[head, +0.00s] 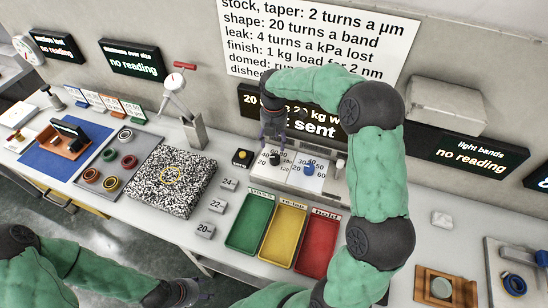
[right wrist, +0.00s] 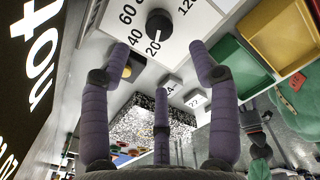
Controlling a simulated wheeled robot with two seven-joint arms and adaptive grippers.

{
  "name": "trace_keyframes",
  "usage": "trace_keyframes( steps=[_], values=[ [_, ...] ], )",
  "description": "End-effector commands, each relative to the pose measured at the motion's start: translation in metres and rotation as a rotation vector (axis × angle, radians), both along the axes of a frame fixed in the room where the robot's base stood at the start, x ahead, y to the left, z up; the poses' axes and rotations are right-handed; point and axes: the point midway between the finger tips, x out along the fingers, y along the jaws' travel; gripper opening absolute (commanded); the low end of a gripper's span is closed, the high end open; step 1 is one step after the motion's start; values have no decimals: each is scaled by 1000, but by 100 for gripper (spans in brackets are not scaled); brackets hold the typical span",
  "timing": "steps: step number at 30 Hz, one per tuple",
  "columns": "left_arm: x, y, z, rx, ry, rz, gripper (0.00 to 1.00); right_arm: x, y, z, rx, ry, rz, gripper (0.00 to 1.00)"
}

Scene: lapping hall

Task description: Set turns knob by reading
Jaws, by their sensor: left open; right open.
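The control panel (head: 300,179) has a black knob (head: 275,159) on a dial numbered 20 to 120, and a blue knob (head: 309,169) on a second dial to its right. In the right wrist view the black knob (right wrist: 159,25) has a white mark that points at or near 20. My right gripper (head: 272,128) is open above the black knob; its spread fingers (right wrist: 160,58) are empty and apart from it. A dark display (head: 300,110) behind, partly hidden by my right arm, shows "20", "kg" and "sent". My left gripper (head: 188,292) is open at the bottom.
A wall sign (head: 320,30) lists turns rules. Green (head: 250,222), yellow (head: 284,233) and red (head: 317,244) trays stand in front of the panel. A speckled plate (head: 170,180), a yellow-black button (head: 242,157) and number blocks (head: 217,206) lie left. Several displays read "no reading" (head: 470,158).

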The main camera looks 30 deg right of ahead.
Motion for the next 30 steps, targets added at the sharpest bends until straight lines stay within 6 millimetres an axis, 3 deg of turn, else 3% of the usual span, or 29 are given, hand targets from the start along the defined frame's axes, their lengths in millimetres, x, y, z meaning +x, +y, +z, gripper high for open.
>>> trace_keyframes(
  steps=[9, 15, 29, 30],
  values=[
    [0, 0, -17, 0, 0, 0, 52, -1, 0, -59, 2, 5, 0, 61],
    [0, 0, -24, 0, 0, 0, 52, -1, 0, -84, 1, 3, 0, 61],
    [0, 0, -26, 0, 0, 0, 52, -1, 0, -94, 1, 3, 0, 61],
    [0, 0, -26, 0, 0, 0, 52, -1, 0, -94, 1, 3, 0, 53]
  ],
)
